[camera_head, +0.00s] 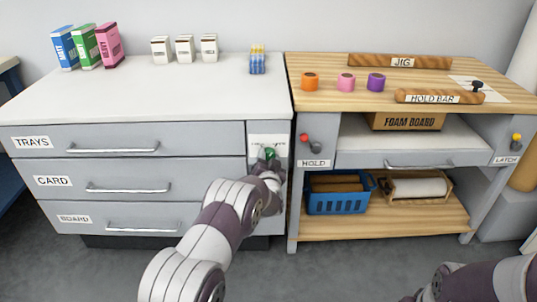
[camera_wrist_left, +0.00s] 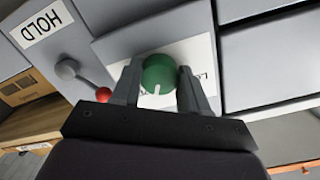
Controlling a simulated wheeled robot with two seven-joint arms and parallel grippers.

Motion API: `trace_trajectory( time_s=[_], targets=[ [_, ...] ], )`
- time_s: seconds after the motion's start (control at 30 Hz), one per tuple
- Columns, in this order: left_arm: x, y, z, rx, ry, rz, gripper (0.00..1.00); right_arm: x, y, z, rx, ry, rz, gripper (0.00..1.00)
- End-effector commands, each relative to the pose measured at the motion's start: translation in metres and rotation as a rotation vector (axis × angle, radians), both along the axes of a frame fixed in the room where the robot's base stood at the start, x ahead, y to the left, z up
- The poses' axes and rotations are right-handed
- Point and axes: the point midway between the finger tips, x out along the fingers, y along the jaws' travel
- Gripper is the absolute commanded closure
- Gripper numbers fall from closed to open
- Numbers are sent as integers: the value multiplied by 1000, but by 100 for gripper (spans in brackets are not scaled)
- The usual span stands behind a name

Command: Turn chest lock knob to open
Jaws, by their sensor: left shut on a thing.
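The green lock knob (camera_head: 270,153) is on a white plate (camera_head: 267,141) at the right end of the grey drawer chest (camera_head: 150,100). In the left wrist view the knob (camera_wrist_left: 159,75) is round with a white pointer mark, and its plate (camera_wrist_left: 203,56) bears lettering that is mostly hidden. My left gripper (camera_head: 270,168) is at the knob, and in the left wrist view its two fingers (camera_wrist_left: 157,88) are on either side of the knob, shut on it. My right arm (camera_head: 470,283) enters at the lower right; its gripper is out of sight.
Drawers labelled TRAYS (camera_head: 33,142), CARD (camera_head: 53,181) and BOARD (camera_head: 74,219) appear shut. A red-knobbed lever (camera_wrist_left: 82,80) marked HOLD (camera_wrist_left: 42,27) is close beside the left gripper. The wooden bench (camera_head: 330,98) carries tape rolls and bars. Grey floor lies in front.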

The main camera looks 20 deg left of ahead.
Motion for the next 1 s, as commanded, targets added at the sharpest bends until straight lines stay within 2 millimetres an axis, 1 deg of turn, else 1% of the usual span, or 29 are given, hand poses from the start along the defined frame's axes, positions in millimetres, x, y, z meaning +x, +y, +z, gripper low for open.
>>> trace_trajectory(
  time_s=[0.03, 0.1, 0.4, 0.67, 1.0],
  targets=[
    [0, 0, 1, 30, 12, -1, 86, 0, 0, 5, 0, 0, 0, 57],
    [0, 0, 1, 77, 25, -1, 86, 0, 0, 7, 0, 0, 0, 57],
    [0, 0, 0, 217, 64, -2, 86, 0, 0, 14, 0, 0, 0, 57],
    [0, 0, -1, 261, 77, -2, 86, 0, 0, 15, 0, 0, 0, 57],
    [0, -1, -1, 267, 79, -2, 86, 0, 0, 15, 0, 0, 0, 57]
  ],
)
